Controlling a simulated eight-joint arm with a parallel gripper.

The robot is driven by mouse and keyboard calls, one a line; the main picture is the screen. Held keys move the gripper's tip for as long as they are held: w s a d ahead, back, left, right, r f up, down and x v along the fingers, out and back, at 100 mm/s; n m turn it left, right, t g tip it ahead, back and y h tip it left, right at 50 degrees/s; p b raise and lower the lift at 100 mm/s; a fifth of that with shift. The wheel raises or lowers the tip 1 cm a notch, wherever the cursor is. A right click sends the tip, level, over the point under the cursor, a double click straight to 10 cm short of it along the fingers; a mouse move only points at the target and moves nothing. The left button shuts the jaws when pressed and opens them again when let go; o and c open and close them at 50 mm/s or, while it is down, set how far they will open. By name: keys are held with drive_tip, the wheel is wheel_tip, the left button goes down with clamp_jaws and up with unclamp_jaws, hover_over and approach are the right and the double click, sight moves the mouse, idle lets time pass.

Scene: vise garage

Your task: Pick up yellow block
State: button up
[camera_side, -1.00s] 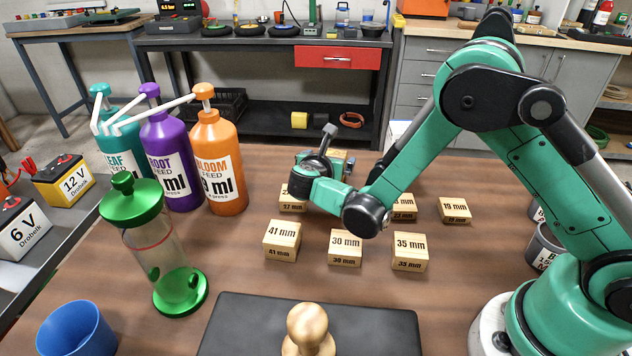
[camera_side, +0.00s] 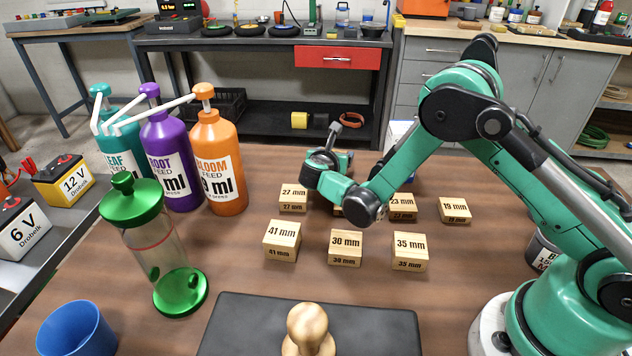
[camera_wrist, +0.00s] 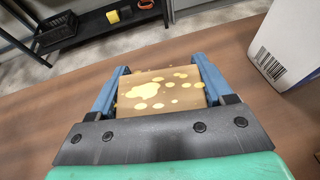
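My gripper (camera_wrist: 161,90) shows two blue fingers in the wrist view. Between them is a wooden block with yellow paint spots (camera_wrist: 160,92), and both fingers seem to touch its sides. In the side view my gripper (camera_side: 332,158) is over the back row of small blocks, above the table, and its body hides the block it holds. A plain yellow block (camera_side: 299,120) lies on the lower shelf of the far bench, well away from my gripper.
Wooden blocks marked in mm stand on the table (camera_side: 240,270), including 41 mm (camera_side: 282,241) and 30 mm (camera_side: 345,248). Pump bottles (camera_side: 217,160) and a green-lidded jar (camera_side: 153,250) stand left. A white box (camera_wrist: 290,45) is right in the wrist view.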

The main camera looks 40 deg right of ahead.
drive_tip(key=shift+c, duration=1.2)
